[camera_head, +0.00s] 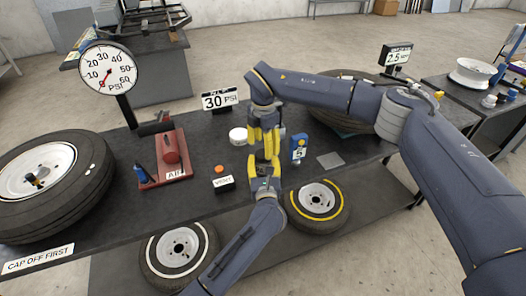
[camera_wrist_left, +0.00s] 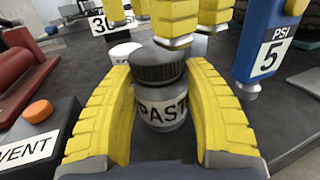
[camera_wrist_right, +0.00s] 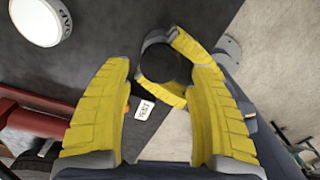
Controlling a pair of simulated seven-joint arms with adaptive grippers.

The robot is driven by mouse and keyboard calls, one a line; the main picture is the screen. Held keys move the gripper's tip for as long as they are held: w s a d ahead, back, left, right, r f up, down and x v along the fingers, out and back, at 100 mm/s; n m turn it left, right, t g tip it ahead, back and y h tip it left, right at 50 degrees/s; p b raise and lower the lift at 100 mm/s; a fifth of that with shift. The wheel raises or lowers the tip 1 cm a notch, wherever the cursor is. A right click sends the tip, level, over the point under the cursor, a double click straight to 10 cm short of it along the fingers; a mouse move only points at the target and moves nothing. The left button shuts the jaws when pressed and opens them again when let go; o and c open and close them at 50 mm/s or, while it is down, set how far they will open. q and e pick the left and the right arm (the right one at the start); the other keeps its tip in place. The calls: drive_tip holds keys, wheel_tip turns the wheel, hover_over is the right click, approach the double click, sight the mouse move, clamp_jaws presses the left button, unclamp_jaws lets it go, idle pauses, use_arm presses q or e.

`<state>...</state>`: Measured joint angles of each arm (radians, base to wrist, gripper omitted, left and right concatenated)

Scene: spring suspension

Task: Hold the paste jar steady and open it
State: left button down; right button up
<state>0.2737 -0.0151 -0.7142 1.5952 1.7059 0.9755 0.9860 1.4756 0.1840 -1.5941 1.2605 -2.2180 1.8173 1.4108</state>
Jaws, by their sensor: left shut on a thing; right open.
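The paste jar (camera_wrist_left: 163,108) stands upright in the left wrist view, with a dark ribbed lid (camera_wrist_left: 157,67) on it and a partly covered "PAST" label. My left gripper (camera_head: 264,168) is shut on the jar's body, one yellow finger on each side. My right gripper (camera_head: 264,132) is open above the jar, its fingers pointing down. In the right wrist view the dark lid (camera_wrist_right: 158,64) shows between and beyond the right fingers, apart from them. The jar is mostly hidden by the grippers in the head view.
A white round cap (camera_head: 238,136) lies just left of the grippers, near the orange-buttoned VENT box (camera_head: 223,183). A blue PSI gauge (camera_head: 299,148) stands close on the right. A red AIR unit (camera_head: 170,155) and a large tyre (camera_head: 85,190) are farther left.

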sight(263, 153)
drive_tip(key=shift+o, duration=0.7)
drive_tip(key=shift+r, duration=0.65)
wheel_tip(263, 153, up, 3)
drive_tip(key=m, duration=0.2)
drive_tip(key=shift+f+m, duration=0.15)
drive_tip(key=shift+m, duration=0.25)
drive_tip(key=shift+f, duration=3.8)
drive_tip(key=shift+c, duration=0.5)
drive_tip(key=c, duration=1.3)
drive_tip(key=shift+n, duration=1.5)
drive_tip(key=o, duration=1.3)
drive_tip(key=shift+c, duration=0.2)
